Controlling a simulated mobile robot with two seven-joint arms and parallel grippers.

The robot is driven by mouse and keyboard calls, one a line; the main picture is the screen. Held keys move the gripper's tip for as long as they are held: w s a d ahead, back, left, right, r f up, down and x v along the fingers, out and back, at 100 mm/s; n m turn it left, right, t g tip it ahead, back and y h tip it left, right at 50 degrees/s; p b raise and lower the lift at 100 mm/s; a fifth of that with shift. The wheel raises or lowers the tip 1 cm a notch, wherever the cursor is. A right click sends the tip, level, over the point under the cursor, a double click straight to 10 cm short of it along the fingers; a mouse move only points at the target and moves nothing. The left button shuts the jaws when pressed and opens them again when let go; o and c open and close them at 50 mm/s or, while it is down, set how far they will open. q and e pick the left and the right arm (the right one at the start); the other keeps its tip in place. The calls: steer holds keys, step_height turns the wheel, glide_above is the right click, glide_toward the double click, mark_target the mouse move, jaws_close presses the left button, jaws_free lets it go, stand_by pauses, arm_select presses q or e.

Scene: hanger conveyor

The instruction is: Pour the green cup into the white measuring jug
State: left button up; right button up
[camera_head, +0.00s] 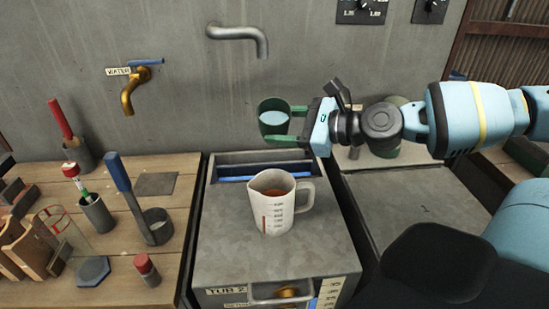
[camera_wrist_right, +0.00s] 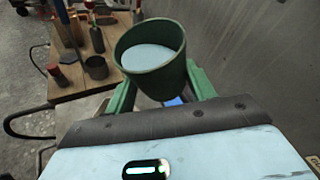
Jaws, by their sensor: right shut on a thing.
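The green cup (camera_head: 273,121) is held in the air above and behind the white measuring jug. It looks nearly upright and holds a pale bluish liquid. My right gripper (camera_head: 290,125) is shut on the cup, coming from the right. In the right wrist view the green cup (camera_wrist_right: 152,60) sits between the green fingers (camera_wrist_right: 160,90). The white measuring jug (camera_head: 278,202) stands upright on the grey cabinet top, handle to the right, with some orange-brown content inside. The cup and jug are apart. My left gripper is not in view.
A grey spout (camera_head: 240,36) and a brass tap (camera_head: 136,90) stick out from the wall. The wooden bench (camera_head: 130,235) on the left carries several tools and small containers. The grey surface (camera_head: 415,205) right of the jug is mostly clear.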

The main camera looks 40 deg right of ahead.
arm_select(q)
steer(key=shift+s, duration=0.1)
arm_select(e)
steer(key=shift+w+n+t, duration=0.1)
steer(key=shift+n+t, duration=0.2)
steer(key=shift+n, duration=0.1)
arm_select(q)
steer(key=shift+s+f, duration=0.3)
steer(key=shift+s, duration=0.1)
arm_select(e)
steer(key=shift+d, duration=0.1)
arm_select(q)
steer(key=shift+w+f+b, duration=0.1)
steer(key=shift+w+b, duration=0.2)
arm_select(e)
steer(key=shift+w+r+n+t, duration=0.1)
steer(key=shift+n+t, duration=0.3)
steer(key=shift+n, duration=0.1)
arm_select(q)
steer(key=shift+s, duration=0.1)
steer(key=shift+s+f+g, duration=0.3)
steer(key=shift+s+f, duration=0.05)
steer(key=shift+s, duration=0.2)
arm_select(e)
steer(key=shift+d+n, duration=0.1)
steer(key=shift+n, duration=0.4)
